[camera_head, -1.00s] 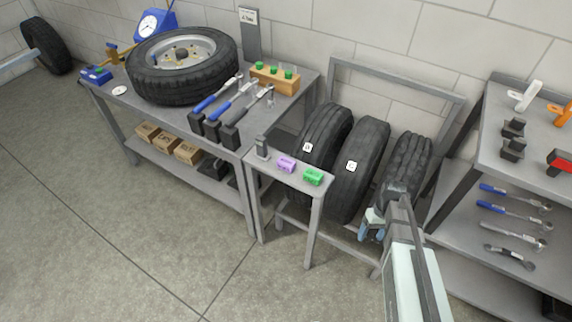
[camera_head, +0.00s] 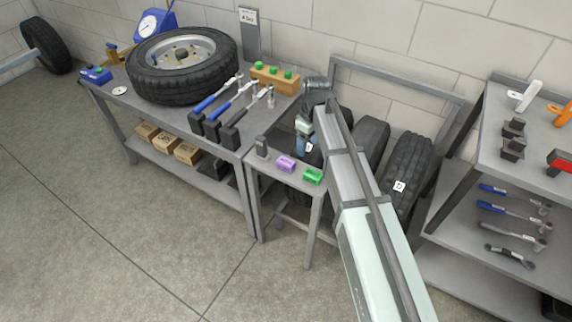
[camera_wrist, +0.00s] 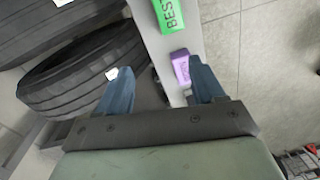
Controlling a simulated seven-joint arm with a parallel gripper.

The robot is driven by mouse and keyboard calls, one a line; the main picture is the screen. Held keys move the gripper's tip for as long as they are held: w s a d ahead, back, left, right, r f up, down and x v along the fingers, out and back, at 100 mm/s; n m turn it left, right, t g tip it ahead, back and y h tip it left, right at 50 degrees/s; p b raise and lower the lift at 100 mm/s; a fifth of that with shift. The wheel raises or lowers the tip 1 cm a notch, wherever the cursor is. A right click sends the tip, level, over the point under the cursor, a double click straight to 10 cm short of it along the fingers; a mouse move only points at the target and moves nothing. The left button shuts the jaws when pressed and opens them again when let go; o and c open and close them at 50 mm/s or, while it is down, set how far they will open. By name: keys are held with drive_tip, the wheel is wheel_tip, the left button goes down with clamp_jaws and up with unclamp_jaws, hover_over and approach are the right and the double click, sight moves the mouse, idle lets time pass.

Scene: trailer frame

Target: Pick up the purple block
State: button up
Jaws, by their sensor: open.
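The purple block (camera_head: 286,164) lies on the small grey side table (camera_head: 262,178), between a green block (camera_head: 313,176) and a small dark grey upright piece (camera_head: 262,146). My gripper (camera_head: 301,143) is above and behind the table, on its tire side, apart from the block. In the wrist view my gripper (camera_wrist: 160,90) is open with blue fingers wide apart and nothing held. There the purple block (camera_wrist: 181,68) shows beyond the fingers, close to the right fingertip in the picture. The green block (camera_wrist: 168,15), with lettering, lies farther up in that view.
Several tires (camera_head: 408,172) stand in a rack just behind the small table. A workbench (camera_head: 180,118) at the left carries a wheel (camera_head: 182,62), torque wrenches (camera_head: 232,97) and a wooden holder (camera_head: 274,80). A shelf of tools (camera_head: 512,185) stands at the right.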

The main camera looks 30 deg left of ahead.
drive_tip(key=s+a+r+n, duration=0.2)
drive_tip(key=s+a+r, duration=0.1)
drive_tip(key=a+r, duration=0.15)
hover_over(286, 161)
drive_tip(key=d, duration=0.1)
drive_tip(key=shift+t, duration=0.3)
wheel_tip(286, 161, down, 9)
drive_tip(key=shift+w+f, duration=0.1)
drive_tip(key=shift+a+f, duration=0.25)
drive_tip(key=shift+f, duration=0.8)
drive_tip(key=shift+a+f, duration=0.25)
drive_tip(key=shift+f, duration=1.3)
drive_tip(key=c, duration=1.1)
drive_tip(key=shift+o, duration=0.2)
